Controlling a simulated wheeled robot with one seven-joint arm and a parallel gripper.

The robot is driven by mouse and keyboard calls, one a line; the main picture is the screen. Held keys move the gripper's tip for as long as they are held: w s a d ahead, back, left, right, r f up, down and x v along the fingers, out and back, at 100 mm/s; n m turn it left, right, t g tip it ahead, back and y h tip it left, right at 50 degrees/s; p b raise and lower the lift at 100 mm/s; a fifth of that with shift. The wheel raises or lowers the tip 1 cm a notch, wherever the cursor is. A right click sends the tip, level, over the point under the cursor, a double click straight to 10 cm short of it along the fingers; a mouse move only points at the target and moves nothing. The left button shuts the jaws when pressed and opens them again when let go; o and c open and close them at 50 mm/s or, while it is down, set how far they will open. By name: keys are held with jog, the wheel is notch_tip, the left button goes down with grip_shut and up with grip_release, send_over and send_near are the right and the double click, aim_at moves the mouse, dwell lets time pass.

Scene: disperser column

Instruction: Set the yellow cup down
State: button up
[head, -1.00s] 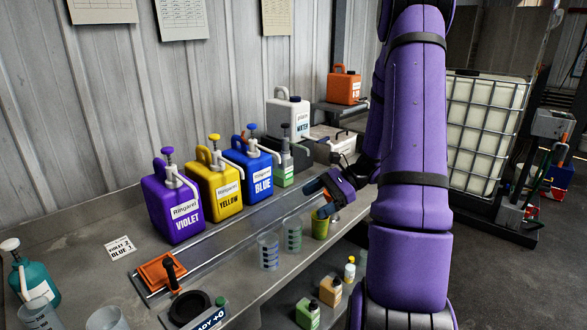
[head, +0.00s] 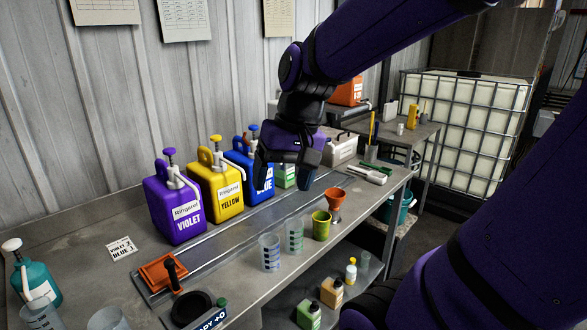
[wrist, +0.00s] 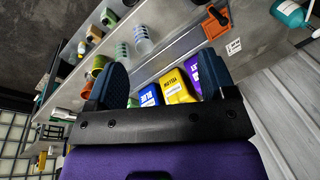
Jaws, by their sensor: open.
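The yellow cup (head: 321,226), yellow-green, stands upright near the front edge of the bench, just left of an orange funnel-shaped cup (head: 335,200). It also shows in the wrist view (wrist: 98,66), next to the left finger. My gripper (head: 284,180) is open and empty, raised above the bench, fingers pointing down. In the head view it is in front of the blue jug (head: 244,166), partly covering it, and up and left of the yellow cup. Nothing is between its fingers in the wrist view (wrist: 161,78).
Two clear measuring beakers (head: 271,252) (head: 295,236) stand left of the cup. Violet (head: 174,208) and yellow (head: 216,192) pump jugs line the back. A rail track (head: 225,240) with an orange carriage (head: 160,272) runs along the bench. Bottles (head: 331,291) sit on the shelf below.

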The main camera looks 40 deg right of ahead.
jog(key=s+a+r+n+t+h, duration=0.2)
jog(key=s+r+n+t, duration=0.1)
jog(key=s+r+n, duration=0.1)
jog(key=shift+s+a+t, duration=0.15)
jog(key=shift+s+t, duration=0.15)
jog(key=shift+s, duration=0.35)
